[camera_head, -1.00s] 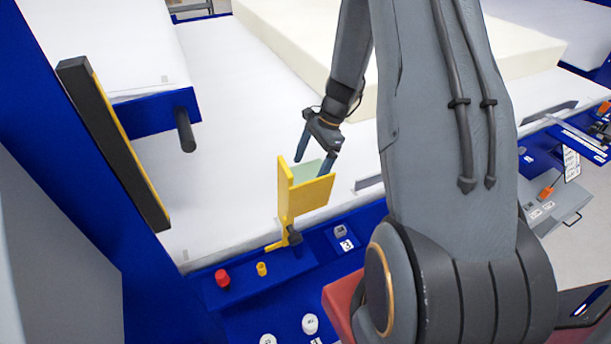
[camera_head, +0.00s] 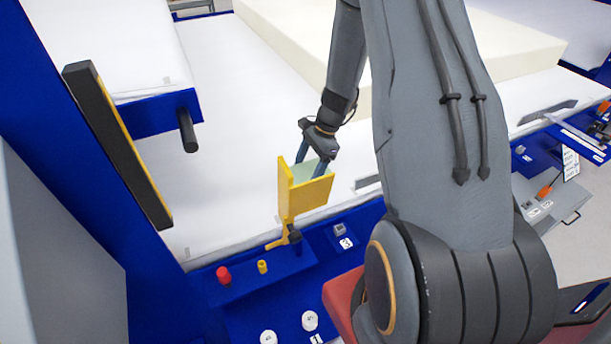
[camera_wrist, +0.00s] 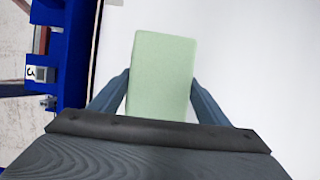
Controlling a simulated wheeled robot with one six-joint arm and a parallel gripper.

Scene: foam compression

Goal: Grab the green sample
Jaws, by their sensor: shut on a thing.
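The pale green sample (camera_wrist: 162,75) is a flat block between the two fingers in the wrist view. My gripper (camera_wrist: 160,98) is shut on it, one finger against each side. In the head view my gripper (camera_head: 316,163) reaches down to a yellow holder (camera_head: 310,196). The green sample (camera_head: 306,172) shows there only as a small strip behind the holder's front wall; its lower part is hidden.
The yellow holder stands on a blue panel with a red button (camera_head: 223,275), a yellow knob (camera_head: 262,267) and white dials. A large cream foam block (camera_head: 490,45) lies on the white bed behind. A dark bar (camera_head: 117,145) stands at left.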

